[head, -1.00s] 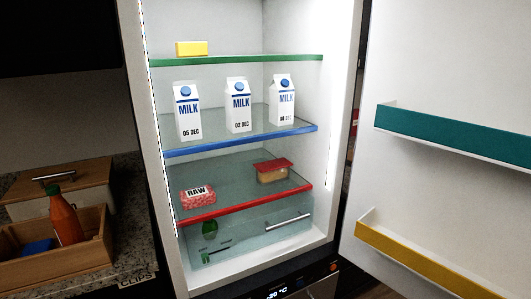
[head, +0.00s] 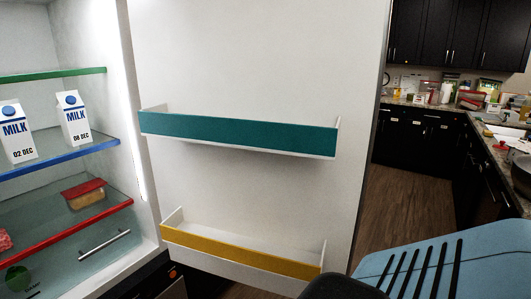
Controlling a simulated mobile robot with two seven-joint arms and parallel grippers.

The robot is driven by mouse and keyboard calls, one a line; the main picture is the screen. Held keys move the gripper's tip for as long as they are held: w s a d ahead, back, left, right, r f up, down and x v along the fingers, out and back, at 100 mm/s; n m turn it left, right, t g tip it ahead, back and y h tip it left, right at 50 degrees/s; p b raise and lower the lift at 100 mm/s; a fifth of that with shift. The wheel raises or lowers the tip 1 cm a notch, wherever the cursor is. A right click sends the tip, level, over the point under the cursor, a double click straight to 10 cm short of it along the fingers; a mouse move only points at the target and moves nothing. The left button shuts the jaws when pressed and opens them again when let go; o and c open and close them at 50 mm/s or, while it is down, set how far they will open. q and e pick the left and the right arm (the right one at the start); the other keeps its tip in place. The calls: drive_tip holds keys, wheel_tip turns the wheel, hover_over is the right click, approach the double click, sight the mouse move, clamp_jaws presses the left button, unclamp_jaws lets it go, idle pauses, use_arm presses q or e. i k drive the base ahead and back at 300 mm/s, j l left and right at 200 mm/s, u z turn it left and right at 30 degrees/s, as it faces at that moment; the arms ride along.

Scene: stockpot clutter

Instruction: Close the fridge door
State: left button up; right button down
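The fridge door (head: 250,60) stands wide open in the head view, its white inner face toward me. It carries a teal-fronted shelf (head: 240,135) and a yellow-fronted shelf (head: 240,252), both empty as far as I can see. The fridge interior (head: 85,40) is at the left, lit, with its hinge side next to the door. My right arm shows at the bottom right as a light blue link and a dark part, in front of the door's lower right. Neither gripper is in view.
Two milk cartons (head: 74,118) and a red-lidded container (head: 84,193) sit on the fridge shelves. Right of the door is open wooden floor (head: 415,195). Beyond it are dark cabinets (head: 415,140) and a cluttered counter (head: 490,125).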

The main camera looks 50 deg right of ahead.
sight(258, 118)
drive_tip(key=k+l+u, duration=0.15)
drive_tip(key=k+l, duration=0.15)
drive_tip(key=l, duration=0.25)
drive_tip(key=k+l+u, duration=0.15)
drive_tip(key=k+l, duration=0.15)
drive_tip(key=l, duration=0.2)
drive_tip(key=k+l+u, duration=0.2)
drive_tip(key=k+l, duration=0.15)
drive_tip(key=k+l+u, duration=0.1)
drive_tip(key=l, duration=0.35)
drive_tip(key=k+l+u, duration=0.15)
drive_tip(key=k+l, duration=0.2)
drive_tip(key=l+u, duration=0.1)
drive_tip(key=l, duration=0.35)
drive_tip(key=k+l+u, duration=0.15)
drive_tip(key=l, duration=0.3)
drive_tip(key=i+l, duration=0.1)
drive_tip(key=l, duration=0.3)
drive_tip(key=i+l+u, duration=0.1)
drive_tip(key=l, duration=0.35)
drive_tip(key=i+l, duration=0.1)
drive_tip(key=l, duration=0.35)
drive_tip(key=i+l+u, duration=0.15)
drive_tip(key=l, duration=0.25)
drive_tip(key=k, duration=0.05)
